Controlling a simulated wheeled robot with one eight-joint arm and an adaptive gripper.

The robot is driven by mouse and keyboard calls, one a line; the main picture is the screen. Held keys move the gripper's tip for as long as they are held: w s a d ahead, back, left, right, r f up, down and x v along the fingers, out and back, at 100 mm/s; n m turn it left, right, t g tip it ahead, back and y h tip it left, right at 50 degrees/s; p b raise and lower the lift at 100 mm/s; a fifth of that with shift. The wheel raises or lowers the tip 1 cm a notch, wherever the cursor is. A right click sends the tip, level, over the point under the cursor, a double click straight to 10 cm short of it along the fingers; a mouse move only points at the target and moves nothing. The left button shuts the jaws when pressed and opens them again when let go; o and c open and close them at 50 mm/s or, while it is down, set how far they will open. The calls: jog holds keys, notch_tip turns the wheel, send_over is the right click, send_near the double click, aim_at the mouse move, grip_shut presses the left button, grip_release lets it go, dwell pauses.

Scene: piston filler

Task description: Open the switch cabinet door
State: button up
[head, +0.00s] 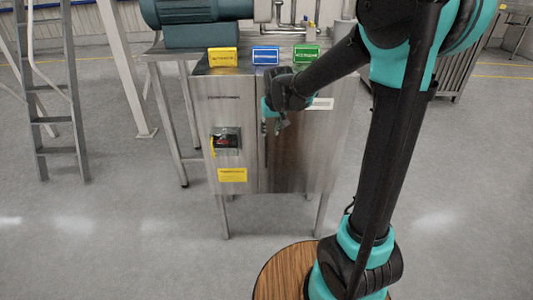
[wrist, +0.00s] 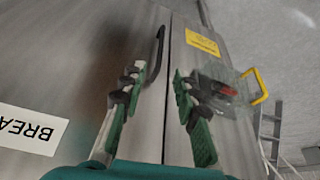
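The switch cabinet (head: 225,95) is a stainless steel box on legs, in the middle of the head view. Its right-hand door (head: 305,160) looks closed, with a thin seam beside it. A dark bow handle (wrist: 160,45) stands on the door near the seam in the wrist view. In the head view the handle (head: 265,150) shows just below my gripper (head: 276,125). In the wrist view my gripper (wrist: 160,72) is open, its green-backed fingers apart. The handle appears between the fingertips, closer to the left finger; I cannot tell whether they touch.
A red-and-black switch (head: 225,141) with a yellow part sits on the left panel, above a yellow label (head: 232,174). A white label (wrist: 30,130) is on the door. A ladder (head: 52,90) stands at left. The floor before the cabinet is clear.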

send_over(266, 165)
jog(key=f, duration=1.6)
jog(key=shift+w+d, duration=0.1)
jog(key=shift+w, duration=0.2)
grip_shut()
